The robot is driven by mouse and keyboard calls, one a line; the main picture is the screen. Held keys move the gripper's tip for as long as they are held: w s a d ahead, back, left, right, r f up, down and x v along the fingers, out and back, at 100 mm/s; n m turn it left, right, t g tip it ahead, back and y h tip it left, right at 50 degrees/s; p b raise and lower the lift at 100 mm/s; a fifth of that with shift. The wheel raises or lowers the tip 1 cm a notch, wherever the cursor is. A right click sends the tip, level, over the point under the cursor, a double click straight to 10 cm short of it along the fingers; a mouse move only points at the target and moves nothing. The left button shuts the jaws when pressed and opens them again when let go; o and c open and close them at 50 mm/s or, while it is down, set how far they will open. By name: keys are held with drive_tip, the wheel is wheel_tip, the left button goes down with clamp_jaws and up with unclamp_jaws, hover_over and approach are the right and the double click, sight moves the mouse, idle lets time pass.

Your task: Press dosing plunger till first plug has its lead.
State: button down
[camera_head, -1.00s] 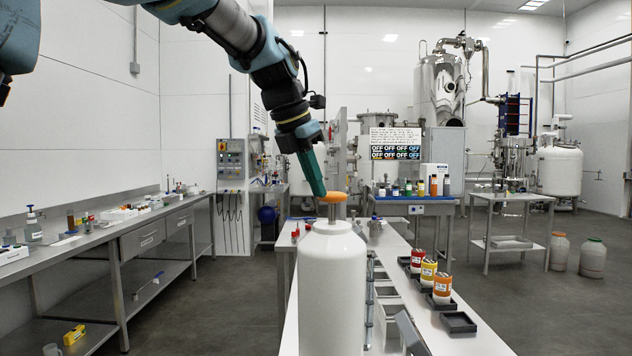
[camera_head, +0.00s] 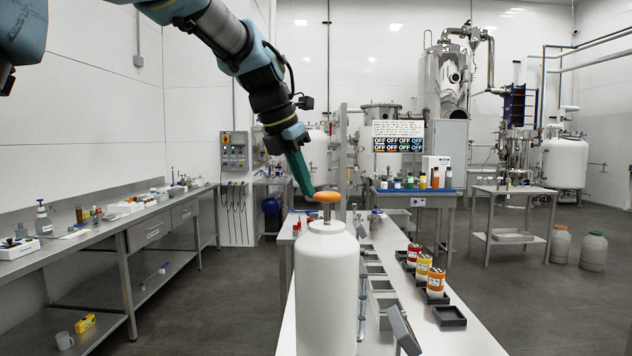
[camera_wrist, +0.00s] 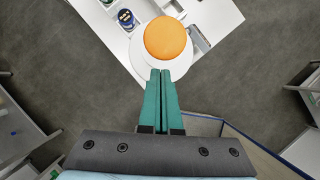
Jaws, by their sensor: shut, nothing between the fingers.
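The dosing plunger is an orange round cap (camera_head: 327,197) on a short metal stem, on top of a tall white cylinder (camera_head: 326,285) on the white bench. In the wrist view the orange cap (camera_wrist: 165,38) lies just beyond my fingertips. My gripper (camera_head: 309,193) is shut and empty, its green fingers slanting down to the left edge of the cap. In the wrist view the closed fingers (camera_wrist: 161,72) point at the cap. I cannot tell whether they touch it. No plug or lead can be clearly made out.
Red, yellow and orange labelled jars (camera_head: 436,282) stand in dark trays right of the cylinder. An empty dark tray (camera_head: 449,316) and a tilted grey panel (camera_head: 404,330) are nearer. A long side bench (camera_head: 120,225) runs along the left. A sign with OFF tiles (camera_head: 398,136) is behind.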

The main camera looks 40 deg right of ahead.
drive_tip(key=b+v, duration=0.1)
drive_tip(key=v, duration=0.8)
drive_tip(key=shift+r+b, duration=0.35)
drive_tip(key=shift+r, duration=0.05)
drive_tip(key=shift+w+a, duration=0.1)
drive_tip(key=shift+a, duration=0.05)
